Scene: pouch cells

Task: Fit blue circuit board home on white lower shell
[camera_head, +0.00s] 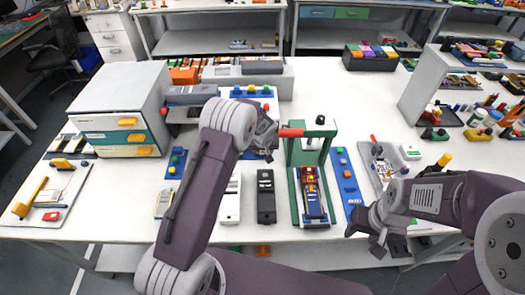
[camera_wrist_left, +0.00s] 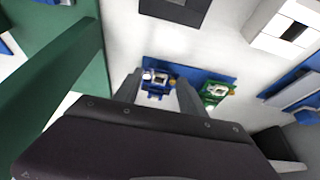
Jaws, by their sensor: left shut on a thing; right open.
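My left gripper (camera_head: 266,140) is shut on a small blue circuit board (camera_wrist_left: 157,82), seen between the fingertips in the left wrist view. The board is at or just over a blue tray (camera_wrist_left: 188,70); I cannot tell if it is clear of it. In the head view my left arm hides the board. The white lower shell (camera_head: 230,202) lies on the table, nearer the front edge and left of a black shell (camera_head: 266,204); it also shows at the upper right of the left wrist view (camera_wrist_left: 287,22). My right gripper (camera_head: 372,234) is open and empty near the front edge.
A green press (camera_head: 291,157) with a red handle stands right of my left gripper, close beside it in the wrist view. A green board (camera_wrist_left: 213,92) sits on the blue tray beside the held board. A drawer cabinet (camera_head: 120,105) stands at the left.

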